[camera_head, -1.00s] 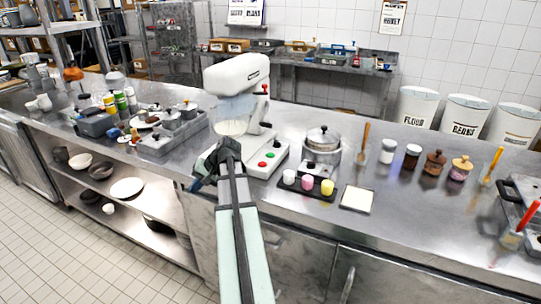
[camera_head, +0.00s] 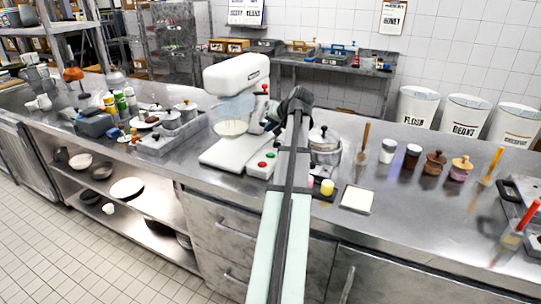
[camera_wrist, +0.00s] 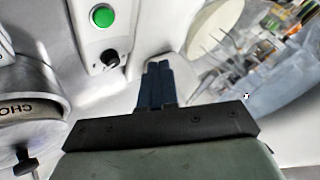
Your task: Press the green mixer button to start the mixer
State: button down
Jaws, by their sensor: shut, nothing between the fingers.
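The white stand mixer (camera_head: 236,74) stands on the steel counter with a bowl (camera_head: 231,127) under its head. Small coloured buttons show on its base (camera_head: 225,152) in the head view. In the wrist view the round green button (camera_wrist: 103,17) is at the upper left, above a dark knob (camera_wrist: 109,58) on a pale panel. My gripper (camera_wrist: 158,68) is shut and empty. Its fingers are apart from the button, which lies left of and beyond their tips in the wrist view. In the head view my gripper (camera_head: 273,112) is over the right side of the mixer base.
A lidded pot (camera_head: 322,141) stands close right of my arm, and its lettered side (camera_wrist: 30,108) shows in the wrist view. A tray with small coloured cups, partly hidden by my arm, and a white square (camera_head: 357,199) are in front. Jars (camera_head: 388,150) stand further right.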

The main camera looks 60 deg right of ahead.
aim_at(273, 155)
jog(key=shift+s+d+r, duration=0.3)
jog(key=shift+s+d, duration=0.05)
jog(key=shift+s, duration=0.05)
jog(key=shift+f, duration=0.15)
jog(key=shift+f, duration=4.25)
